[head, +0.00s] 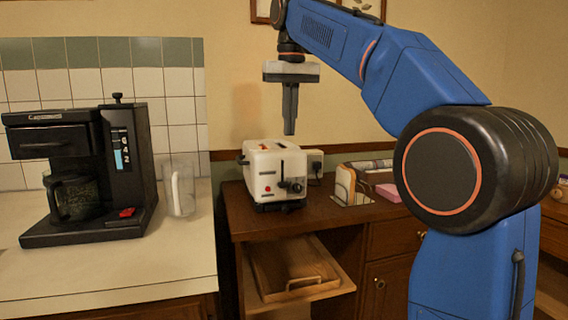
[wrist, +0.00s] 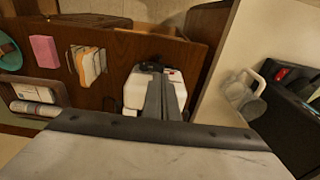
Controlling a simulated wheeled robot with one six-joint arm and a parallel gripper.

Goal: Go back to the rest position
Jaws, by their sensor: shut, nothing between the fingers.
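My gripper (head: 289,128) points straight down in the head view, in the air above the white toaster (head: 274,172). Its two fingers are together and nothing is between them. In the wrist view my gripper (wrist: 163,80) shows at the centre, with its fingers in front of the toaster (wrist: 137,92) and hiding part of it.
A black coffee maker (head: 130,150) and a clear glass pitcher (head: 180,190) stand on the pale counter (head: 180,255) at left. Bread slices (head: 346,186) and a pink block (head: 388,192) lie right of the toaster. An open shelf with a wooden tray (head: 285,270) sits below. The air around my gripper is free.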

